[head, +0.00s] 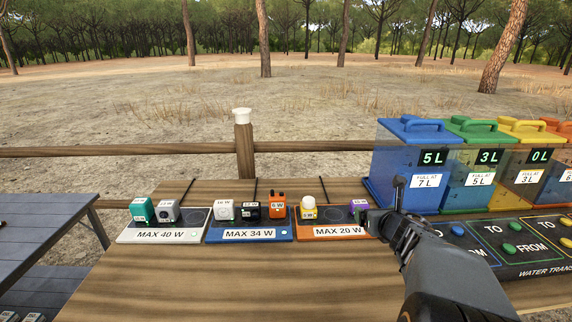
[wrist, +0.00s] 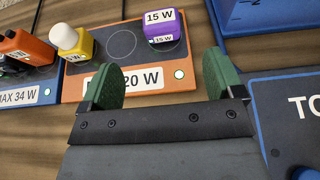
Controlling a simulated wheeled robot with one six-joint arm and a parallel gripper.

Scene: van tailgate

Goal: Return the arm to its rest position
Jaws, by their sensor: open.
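My gripper (head: 388,208) is over the wooden table at the right end of the orange MAX 20 W board (head: 292,230). In the wrist view my gripper (wrist: 163,78) has its two green fingers wide apart with nothing between them. A purple 15 W block (wrist: 163,28) stands on the orange board just beyond the fingertips, apart from them. In the head view my gripper partly hides this purple block (head: 357,206). My arm reaches in from the lower right.
A yellow block (head: 308,208) also stands on the orange board. The blue MAX 34 W board (head: 225,233) and white MAX 40 W board (head: 140,233) hold several blocks. Coloured water tanks (head: 410,165) and a button panel (head: 480,262) stand close on the right. The table's front left is clear.

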